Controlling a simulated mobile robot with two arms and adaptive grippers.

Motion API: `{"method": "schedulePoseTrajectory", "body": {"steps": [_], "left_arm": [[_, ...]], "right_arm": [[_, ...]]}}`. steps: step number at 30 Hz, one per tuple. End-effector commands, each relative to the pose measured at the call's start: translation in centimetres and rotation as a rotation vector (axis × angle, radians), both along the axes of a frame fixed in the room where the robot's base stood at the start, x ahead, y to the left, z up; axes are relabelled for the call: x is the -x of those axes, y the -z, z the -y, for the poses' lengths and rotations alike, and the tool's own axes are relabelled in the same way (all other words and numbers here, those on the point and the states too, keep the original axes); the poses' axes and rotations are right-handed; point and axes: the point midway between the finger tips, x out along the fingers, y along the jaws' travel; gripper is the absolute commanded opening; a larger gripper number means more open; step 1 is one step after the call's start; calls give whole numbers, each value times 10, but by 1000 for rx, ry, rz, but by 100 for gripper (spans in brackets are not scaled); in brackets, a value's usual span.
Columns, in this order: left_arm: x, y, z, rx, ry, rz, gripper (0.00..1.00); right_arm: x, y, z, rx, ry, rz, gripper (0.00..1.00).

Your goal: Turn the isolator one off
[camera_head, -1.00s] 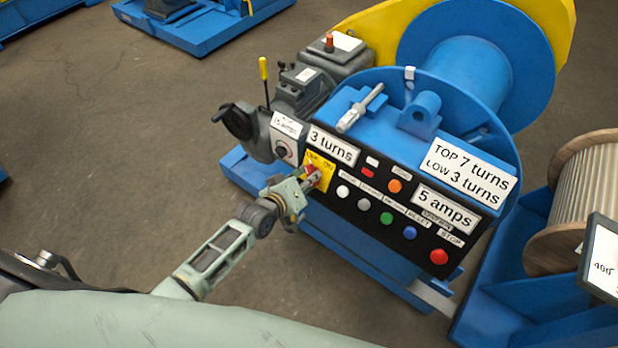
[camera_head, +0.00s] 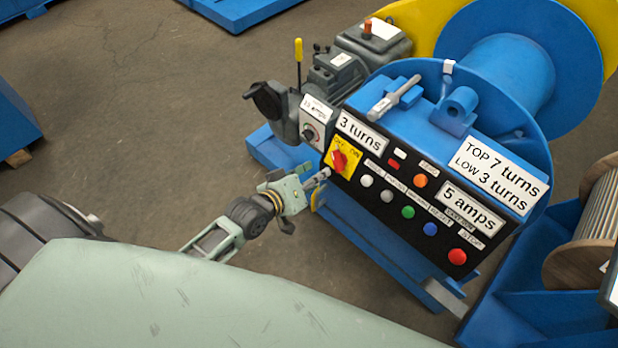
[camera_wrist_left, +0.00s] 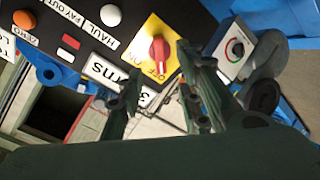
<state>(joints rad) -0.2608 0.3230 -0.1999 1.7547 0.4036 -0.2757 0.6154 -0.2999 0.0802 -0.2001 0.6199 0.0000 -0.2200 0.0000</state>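The isolator is a red rotary knob (camera_head: 339,161) on a yellow plate marked OFF and ON, at the left end of the black control panel. It also shows in the left wrist view, where the knob (camera_wrist_left: 159,50) stands ahead of the fingers. I cannot tell surely which mark it points to. My left gripper (camera_head: 318,181) is just below and left of the yellow plate, apart from the knob. In the left wrist view its two fingers (camera_wrist_left: 158,75) are spread with nothing between them. My right gripper is not in view.
The panel (camera_head: 372,203) carries several push buttons, including a red stop button (camera_head: 457,256) at right. A grey motor (camera_head: 340,75) and a yellow-topped lever (camera_head: 299,52) stand behind. A wooden cable reel (camera_head: 580,245) is at right.

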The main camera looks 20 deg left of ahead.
Motion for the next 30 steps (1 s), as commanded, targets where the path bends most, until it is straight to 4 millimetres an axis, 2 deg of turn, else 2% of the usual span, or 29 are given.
{"method": "schedulePoseTrajectory", "body": {"steps": [3, 6, 25, 28, 30], "left_arm": [[15, -6, -5, 0, 0, -2, 33], [21, -9, -6, 0, 0, -2, 33], [24, -10, -7, -1, -1, -2, 33], [27, 7, -11, -23, -4, -25, 33], [34, 34, -17, -67, -5, -64, 33]], "right_arm": [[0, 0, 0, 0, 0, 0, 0], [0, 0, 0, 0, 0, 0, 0], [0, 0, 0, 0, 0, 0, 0], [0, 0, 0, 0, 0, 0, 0], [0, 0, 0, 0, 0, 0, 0]]}}
